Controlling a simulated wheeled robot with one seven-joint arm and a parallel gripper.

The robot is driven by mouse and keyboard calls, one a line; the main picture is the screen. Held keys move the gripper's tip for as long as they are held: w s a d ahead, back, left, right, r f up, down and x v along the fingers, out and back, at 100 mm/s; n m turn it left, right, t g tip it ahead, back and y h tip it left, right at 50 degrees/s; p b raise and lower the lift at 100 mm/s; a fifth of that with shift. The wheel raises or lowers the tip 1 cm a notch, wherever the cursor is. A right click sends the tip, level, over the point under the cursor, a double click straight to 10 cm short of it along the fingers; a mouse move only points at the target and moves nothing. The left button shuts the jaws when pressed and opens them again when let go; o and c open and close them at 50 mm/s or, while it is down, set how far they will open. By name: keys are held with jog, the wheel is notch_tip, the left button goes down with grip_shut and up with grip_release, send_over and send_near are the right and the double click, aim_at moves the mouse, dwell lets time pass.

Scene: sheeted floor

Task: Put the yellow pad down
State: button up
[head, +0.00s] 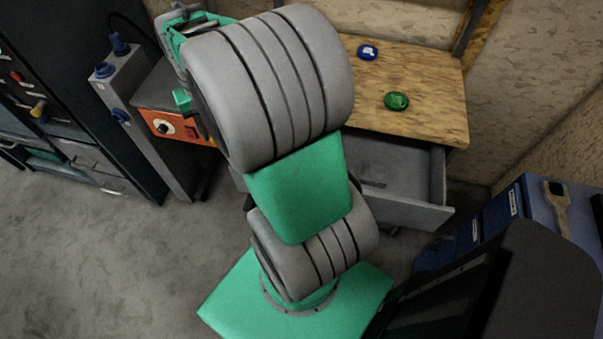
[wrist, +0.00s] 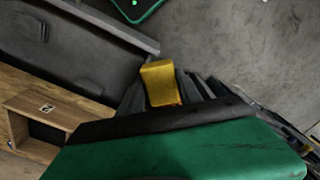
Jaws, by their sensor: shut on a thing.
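The yellow pad (wrist: 160,80) shows in the wrist view as a small block between the dark fingers of my gripper (wrist: 163,92). My gripper is shut on it. Its lower end is hidden behind the gripper body. Grey floor shows beyond it, with a dark drawer or panel to the left; I cannot tell its height above them. In the head view my own arm hides the gripper and the pad.
A wooden worktop (head: 430,76) carries a blue round item (head: 367,52) and a green one (head: 397,101). A grey drawer (head: 400,212) stands open below. An orange box (head: 172,127) is left; blue bins (head: 512,205) are right. A small wooden compartment (wrist: 42,108) shows in the wrist view.

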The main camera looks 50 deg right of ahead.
jog(key=s+d+f+m+b, duration=0.75)
jog(key=s+d+f, duration=0.7)
jog(key=d, duration=0.25)
jog(key=shift+m, duration=0.35)
jog(key=f, duration=1)
jog(key=shift+w+d, duration=0.2)
jog(key=shift+w, duration=0.1)
jog(key=shift+f, duration=0.1)
jog(key=shift+f, duration=0.15)
jog(key=o, duration=1.2)
